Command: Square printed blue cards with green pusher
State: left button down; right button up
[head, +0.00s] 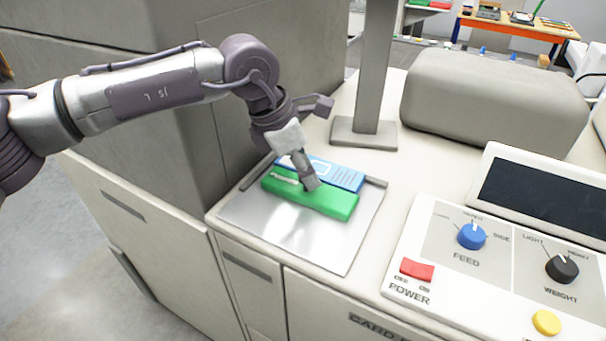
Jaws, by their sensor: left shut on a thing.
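The green pusher (336,204) is a long bar lying across the metal plate on the counter. My left gripper (309,184) is shut on its upper part, reaching down from above. The printed blue cards (345,178) lie just behind the pusher, between dark side guides on the plate. The gripper and pusher hide part of the cards, and I cannot tell whether the pusher touches them. My right gripper is not in view.
The metal plate (295,236) is bare in front of the pusher. A grey post (374,75) stands behind it. A control panel with a blue feed knob (471,236) and red power switch (417,269) is at the right. A rounded grey housing (490,98) stands behind.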

pick_arm(q)
jog(key=shift+w+r, duration=0.15)
jog(key=c, duration=0.8)
grip_release()
jog(key=shift+a, duration=0.1)
jog(key=v, duration=1.2)
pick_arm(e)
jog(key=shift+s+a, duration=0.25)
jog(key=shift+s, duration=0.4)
